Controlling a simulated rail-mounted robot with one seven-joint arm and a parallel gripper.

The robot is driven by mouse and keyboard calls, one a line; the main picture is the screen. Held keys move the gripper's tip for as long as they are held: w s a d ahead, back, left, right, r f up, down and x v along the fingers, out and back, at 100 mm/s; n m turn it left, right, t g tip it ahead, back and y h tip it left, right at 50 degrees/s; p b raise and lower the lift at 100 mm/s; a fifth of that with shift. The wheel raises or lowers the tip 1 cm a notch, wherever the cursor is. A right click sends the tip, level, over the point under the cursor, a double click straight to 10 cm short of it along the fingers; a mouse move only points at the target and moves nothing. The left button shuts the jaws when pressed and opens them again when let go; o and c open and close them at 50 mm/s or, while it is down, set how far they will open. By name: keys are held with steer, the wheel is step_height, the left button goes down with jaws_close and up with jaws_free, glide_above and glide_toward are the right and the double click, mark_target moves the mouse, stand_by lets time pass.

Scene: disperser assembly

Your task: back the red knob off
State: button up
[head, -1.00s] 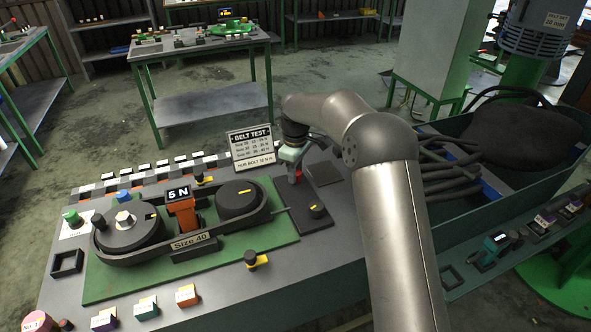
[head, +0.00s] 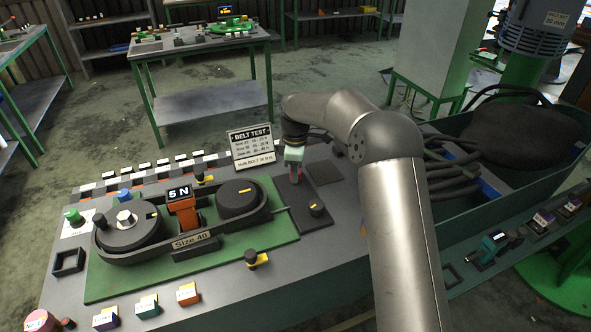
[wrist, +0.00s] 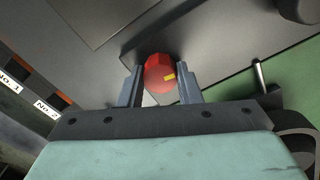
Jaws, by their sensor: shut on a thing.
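The red knob (wrist: 158,73) shows in the wrist view as a faceted red cap with a small yellow mark, between the two fingers of my gripper (wrist: 160,88). The fingers are shut on its sides. The lower part of the knob is hidden.
A black knob with a yellow mark (head: 317,209) stands on the same dark plate, near my gripper. The belt rig with two pulleys (head: 238,197) and an orange gauge reading 5 N (head: 183,205) lies to the left. A BELT TEST sign (head: 251,148) stands behind.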

steer(key=o, duration=1)
step_height(320, 180, up, 18)
steer(key=shift+f+b, duration=0.25)
steer(key=shift+b, duration=0.05)
